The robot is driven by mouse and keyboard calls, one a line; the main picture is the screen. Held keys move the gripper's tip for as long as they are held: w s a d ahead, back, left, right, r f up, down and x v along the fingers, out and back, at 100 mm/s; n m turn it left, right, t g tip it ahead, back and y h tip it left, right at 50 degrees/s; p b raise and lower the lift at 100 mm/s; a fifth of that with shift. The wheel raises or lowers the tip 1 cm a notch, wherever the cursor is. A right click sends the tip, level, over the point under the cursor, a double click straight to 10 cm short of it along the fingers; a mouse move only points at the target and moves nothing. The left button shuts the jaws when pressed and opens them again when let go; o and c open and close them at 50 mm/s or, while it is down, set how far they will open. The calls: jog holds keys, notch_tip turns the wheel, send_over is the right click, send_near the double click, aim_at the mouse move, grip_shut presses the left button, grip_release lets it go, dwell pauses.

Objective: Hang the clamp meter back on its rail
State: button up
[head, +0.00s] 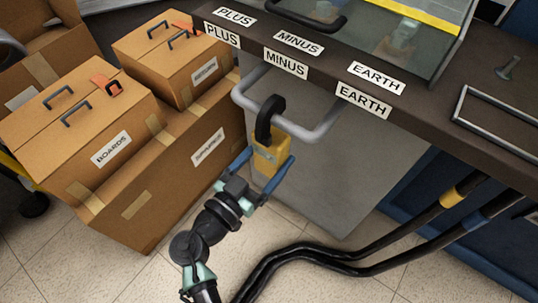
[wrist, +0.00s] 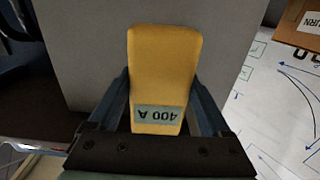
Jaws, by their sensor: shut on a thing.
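The clamp meter (head: 266,155) has a yellow body and a black jaw loop at its top. In the head view the black loop overlaps the grey rail (head: 318,134) below the bench edge; I cannot tell for sure whether it encloses the bar. My gripper (head: 266,172) is shut on the yellow body from below. In the wrist view the yellow body of the clamp meter (wrist: 163,75) stands between both fingers of my gripper (wrist: 163,100), with a "400 A" label upside down. Its black loop is out of that view.
Cardboard boxes (head: 130,215) stand close on the left. The dark bench edge (head: 420,118) bears PLUS, MINUS and EARTH labels. A grey panel (head: 350,175) lies behind the rail. Thick black cables (head: 330,265) run over the tiled floor at lower right.

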dwell(0.4)
jog(key=o, duration=1.5)
jog(key=shift+s+f, duration=0.1)
